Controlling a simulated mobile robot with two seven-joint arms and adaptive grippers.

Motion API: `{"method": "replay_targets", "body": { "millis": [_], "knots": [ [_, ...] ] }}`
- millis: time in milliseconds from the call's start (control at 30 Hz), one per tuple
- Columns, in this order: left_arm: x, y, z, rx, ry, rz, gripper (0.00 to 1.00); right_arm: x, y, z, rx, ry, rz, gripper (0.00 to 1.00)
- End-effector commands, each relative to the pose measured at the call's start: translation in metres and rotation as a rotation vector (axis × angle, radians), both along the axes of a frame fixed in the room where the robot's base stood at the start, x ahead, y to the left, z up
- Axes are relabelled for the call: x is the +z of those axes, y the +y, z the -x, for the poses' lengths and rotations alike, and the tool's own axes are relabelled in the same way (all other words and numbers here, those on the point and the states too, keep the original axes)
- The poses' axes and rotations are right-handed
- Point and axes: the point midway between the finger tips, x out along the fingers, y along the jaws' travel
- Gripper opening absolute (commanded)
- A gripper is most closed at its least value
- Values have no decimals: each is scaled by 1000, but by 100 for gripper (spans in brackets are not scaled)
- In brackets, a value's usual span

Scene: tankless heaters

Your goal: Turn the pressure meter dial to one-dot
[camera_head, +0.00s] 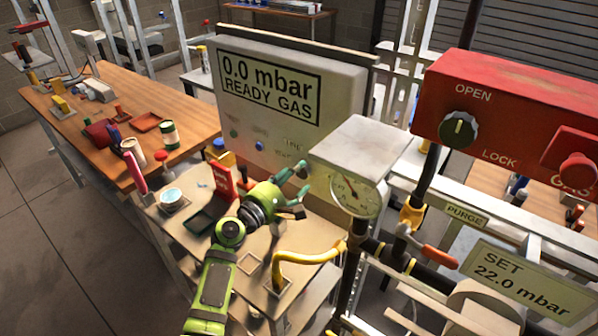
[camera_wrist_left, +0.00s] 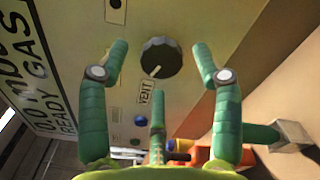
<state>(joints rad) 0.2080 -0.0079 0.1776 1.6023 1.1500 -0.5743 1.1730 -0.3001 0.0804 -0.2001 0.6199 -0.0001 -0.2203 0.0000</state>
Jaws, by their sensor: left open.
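The grey pressure meter panel (camera_head: 345,88) reads "0.0 mbar READY GAS" in the head view. Its black round dial (camera_wrist_left: 161,57) shows in the left wrist view. The dial's white pointer is towards the label "VENT" (camera_wrist_left: 145,94). A small plate with a dark mark (camera_wrist_left: 115,10) sits on the panel at the top left there. In the head view the dial cannot be made out behind my fingers. My left gripper (camera_head: 297,190) is open in front of the panel. Its green fingers stand on both sides of the dial in the wrist view; contact cannot be told. My right gripper is not in view.
A round gauge (camera_head: 355,194) on a grey box stands just right of my left gripper. A red box (camera_head: 510,115) with an OPEN/LOCK knob (camera_head: 459,129) is at the right.

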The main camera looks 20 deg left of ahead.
Motion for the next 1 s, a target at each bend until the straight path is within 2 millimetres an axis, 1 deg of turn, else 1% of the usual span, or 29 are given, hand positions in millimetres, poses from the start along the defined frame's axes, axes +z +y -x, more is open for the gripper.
{"method": "replay_targets", "body": {
  "millis": [33, 100, 200, 467, 500, 567, 600, 633, 1000],
  "knots": [
    [1, -3, -6, -1, 0, 1, 66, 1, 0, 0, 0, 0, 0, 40],
    [0, -5, -12, -1, 0, 0, 66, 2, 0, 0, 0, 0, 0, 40],
    [0, -7, -17, -1, 0, -2, 66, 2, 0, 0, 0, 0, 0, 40],
    [-1, -7, -19, -1, 0, -4, 66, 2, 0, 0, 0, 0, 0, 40],
    [-1, -7, -19, -1, 0, -4, 62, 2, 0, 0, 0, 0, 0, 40],
    [-1, -7, -19, -1, 0, -4, 38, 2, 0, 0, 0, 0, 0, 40],
    [-1, -7, -19, -1, 0, -4, 22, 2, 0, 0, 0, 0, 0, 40],
    [-1, -7, -19, -1, 0, -4, 10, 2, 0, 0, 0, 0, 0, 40],
    [-1, -8, -19, -3, -10, -29, 9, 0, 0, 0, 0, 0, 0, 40]
  ]
}}
